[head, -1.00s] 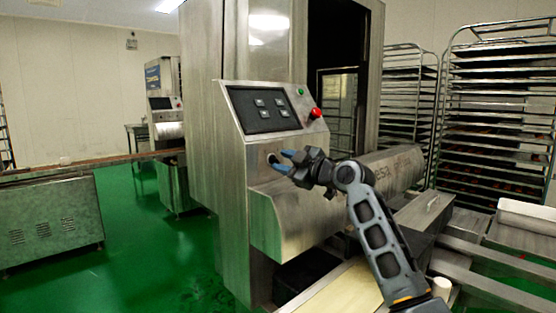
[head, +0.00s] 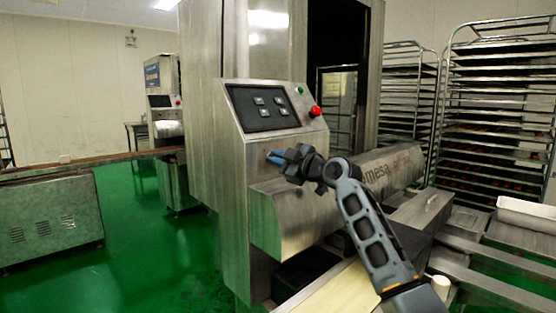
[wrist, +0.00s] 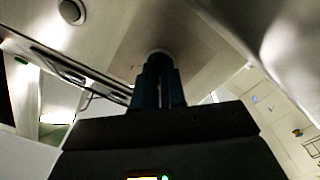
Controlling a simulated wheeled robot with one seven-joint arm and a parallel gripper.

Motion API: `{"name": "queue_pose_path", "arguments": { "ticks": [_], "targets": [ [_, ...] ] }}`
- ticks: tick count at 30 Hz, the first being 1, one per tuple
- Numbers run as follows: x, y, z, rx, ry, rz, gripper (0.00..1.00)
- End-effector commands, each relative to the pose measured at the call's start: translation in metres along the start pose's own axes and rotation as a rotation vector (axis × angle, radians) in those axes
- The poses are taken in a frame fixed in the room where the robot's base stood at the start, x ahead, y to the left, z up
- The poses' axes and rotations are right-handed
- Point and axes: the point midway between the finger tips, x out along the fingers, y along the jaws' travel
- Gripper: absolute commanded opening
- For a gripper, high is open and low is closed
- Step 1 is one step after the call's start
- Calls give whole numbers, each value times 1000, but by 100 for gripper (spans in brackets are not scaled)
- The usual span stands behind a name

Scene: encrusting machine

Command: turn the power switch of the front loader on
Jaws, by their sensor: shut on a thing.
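The front loader (head: 225,180) is the tall steel machine in the middle of the head view. Its sloped panel carries a dark button pad (head: 262,107), a green light (head: 299,91) and a red button (head: 315,111). My gripper (head: 275,158) is at the steel front below this panel, its blue fingers close together. In the wrist view, my gripper (wrist: 158,72) is shut on the small round power switch (wrist: 159,53) on the steel face. The fingers hide most of the switch, so its turned position cannot be told.
A steel cylinder housing (head: 385,170) juts out below and to the right of my gripper. Tray racks (head: 500,110) stand at the right. A conveyor (head: 45,215) is at the left, with open green floor (head: 130,245) between it and the loader.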

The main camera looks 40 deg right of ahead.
Motion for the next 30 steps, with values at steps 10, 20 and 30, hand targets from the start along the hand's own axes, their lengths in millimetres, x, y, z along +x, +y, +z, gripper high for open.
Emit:
{"name": "queue_pose_path", "arguments": {
  "ticks": [10, 20, 30],
  "targets": [
    [0, -1, 0, 13, 0, -1, 0],
    [0, 0, 0, 170, 0, -1, 0],
    [0, 1, 1, 482, -1, -2, 0]
  ]
}}
